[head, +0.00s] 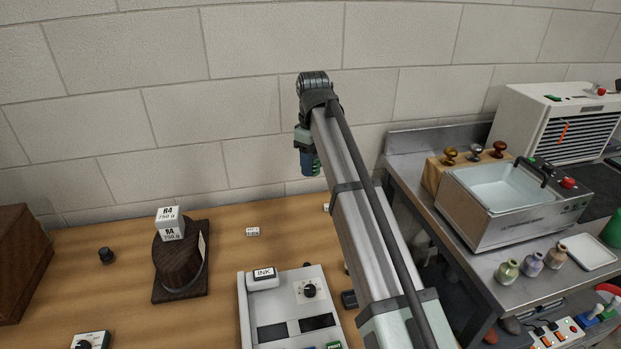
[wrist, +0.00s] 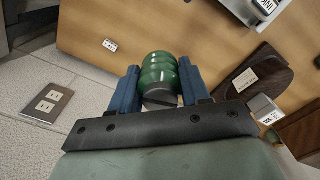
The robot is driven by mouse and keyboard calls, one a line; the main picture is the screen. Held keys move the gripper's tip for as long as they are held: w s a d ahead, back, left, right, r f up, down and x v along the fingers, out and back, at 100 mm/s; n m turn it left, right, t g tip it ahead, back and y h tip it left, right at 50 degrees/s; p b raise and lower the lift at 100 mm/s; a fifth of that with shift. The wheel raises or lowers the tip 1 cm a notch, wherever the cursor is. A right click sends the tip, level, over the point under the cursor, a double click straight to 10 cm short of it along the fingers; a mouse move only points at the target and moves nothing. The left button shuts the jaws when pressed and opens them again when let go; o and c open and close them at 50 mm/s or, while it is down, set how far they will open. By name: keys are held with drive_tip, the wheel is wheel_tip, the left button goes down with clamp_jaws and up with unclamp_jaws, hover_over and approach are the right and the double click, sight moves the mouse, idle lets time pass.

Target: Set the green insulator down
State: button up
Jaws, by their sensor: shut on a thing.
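The green insulator (wrist: 158,75) is a ribbed, glossy green piece with a grey lower end. In the wrist view it sits between the two blue fingers of my gripper (wrist: 160,88), which is shut on it. In the head view my gripper (head: 309,165) hangs near the wall, above the back of the wooden table (head: 225,232).
A grey INK device (head: 290,312) is in front. A small white label (head: 252,231) lies on the table. A metal bench (head: 480,262) with a water bath (head: 505,195) is at right.

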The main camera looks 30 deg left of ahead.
drive_tip(key=shift+s+a+r, duration=0.15)
drive_tip(key=shift+a+r, duration=0.05)
drive_tip(key=shift+r, duration=0.1)
drive_tip(key=s+a+f+n, duration=0.1)
drive_tip(key=s+a+f, duration=0.4)
drive_tip(key=s, duration=0.2)
drive_tip(key=m, duration=0.4)
hover_over(264, 262)
wheel_tip(264, 262, down, 13)
drive_tip(key=shift+f, duration=4.7)
drive_tip(key=shift+f, duration=0.2)
drive_tip(key=o, duration=1.1)
wheel_tip(264, 262, up, 12)
drive_tip(key=shift+r, duration=0.2)
